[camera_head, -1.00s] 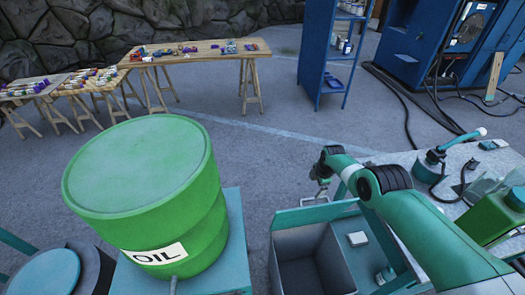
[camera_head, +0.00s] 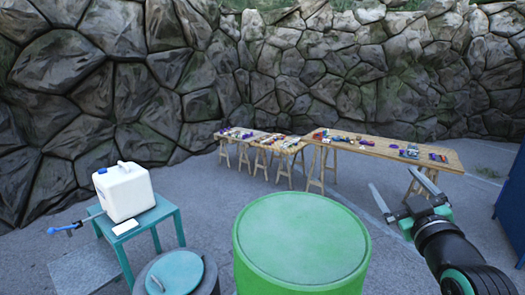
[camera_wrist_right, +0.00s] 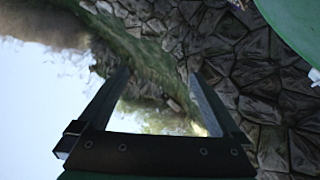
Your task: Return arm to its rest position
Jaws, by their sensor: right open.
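My right arm comes in from the lower right of the head view. Its right gripper (camera_head: 398,184) is raised and points up, with the two fingers wide apart and nothing between them. It is to the right of the green oil drum (camera_head: 300,240) and apart from it. My left gripper is in neither view.
Wooden trestle tables (camera_head: 375,145) with small items stand behind the drum. A white canister (camera_head: 124,192) sits on a teal stand (camera_head: 150,222) at left. A lidded dark bin (camera_head: 172,274) is in front. A stone wall (camera_head: 190,65) closes the back. A blue cabinet (camera_head: 511,205) edges the right.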

